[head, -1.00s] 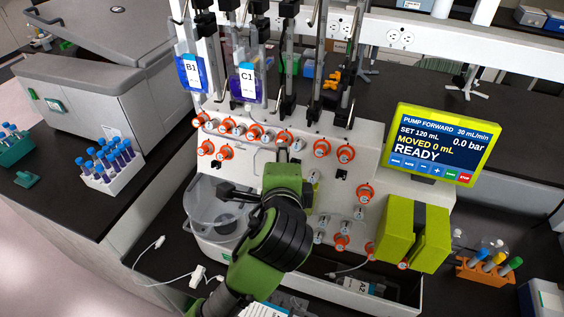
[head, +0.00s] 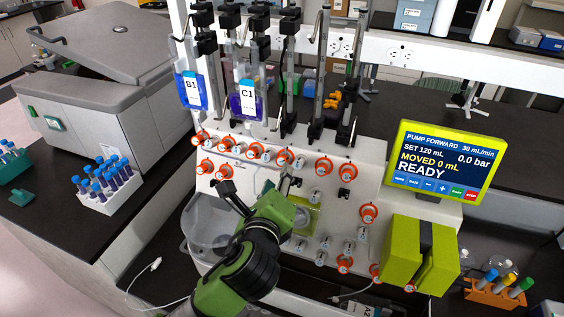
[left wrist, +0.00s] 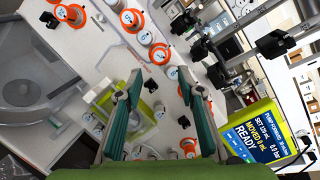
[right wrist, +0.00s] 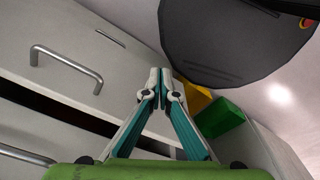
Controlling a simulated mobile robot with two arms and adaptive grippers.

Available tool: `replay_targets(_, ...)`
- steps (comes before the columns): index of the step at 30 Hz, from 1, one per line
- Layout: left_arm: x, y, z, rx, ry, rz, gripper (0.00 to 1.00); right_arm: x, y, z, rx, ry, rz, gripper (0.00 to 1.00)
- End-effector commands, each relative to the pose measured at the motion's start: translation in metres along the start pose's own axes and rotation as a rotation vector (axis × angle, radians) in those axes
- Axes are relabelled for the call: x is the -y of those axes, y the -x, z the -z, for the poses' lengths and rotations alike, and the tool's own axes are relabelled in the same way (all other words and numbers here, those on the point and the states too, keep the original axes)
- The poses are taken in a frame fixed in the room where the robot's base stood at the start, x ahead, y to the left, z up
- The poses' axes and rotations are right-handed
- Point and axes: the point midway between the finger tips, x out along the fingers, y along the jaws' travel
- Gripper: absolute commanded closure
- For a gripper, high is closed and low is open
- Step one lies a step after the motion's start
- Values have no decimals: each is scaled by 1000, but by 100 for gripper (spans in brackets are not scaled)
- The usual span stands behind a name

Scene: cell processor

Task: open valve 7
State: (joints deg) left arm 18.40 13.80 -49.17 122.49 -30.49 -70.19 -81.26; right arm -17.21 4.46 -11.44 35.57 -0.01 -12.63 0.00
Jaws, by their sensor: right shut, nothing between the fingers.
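The cell processor's white front panel (head: 375,160) carries rows of round valves, many with orange rings, such as an upper-row valve (head: 323,166) and one lower right (head: 368,213). My right gripper (right wrist: 161,76) is shut and empty, away from the panel.
Bags B1 (head: 191,90) and C1 (head: 247,103) hang above the valves. A screen (head: 438,165) reading READY stands at the right, above a yellow-green pump block (head: 423,255). In the right wrist view, drawer fronts with a metal handle (right wrist: 66,66) show.

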Motion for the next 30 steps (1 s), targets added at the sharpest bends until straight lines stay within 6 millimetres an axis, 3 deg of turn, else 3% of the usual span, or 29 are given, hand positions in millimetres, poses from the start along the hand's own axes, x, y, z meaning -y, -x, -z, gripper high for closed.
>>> replay_targets(6,2,-39,-2,0,1,-2,65,-1,13,1,0,1,-1,100)
replay_targets(12,2,-64,-1,0,2,-1,65,-2,20,2,0,1,-1,100)
replay_targets(18,1,-75,0,-1,3,0,65,-3,22,1,1,2,-3,100)
replay_targets(27,0,-77,0,-1,3,0,65,-3,22,1,1,2,-3,100)
replay_targets(30,0,-76,0,-1,3,0,91,-3,22,1,1,2,-3,100)
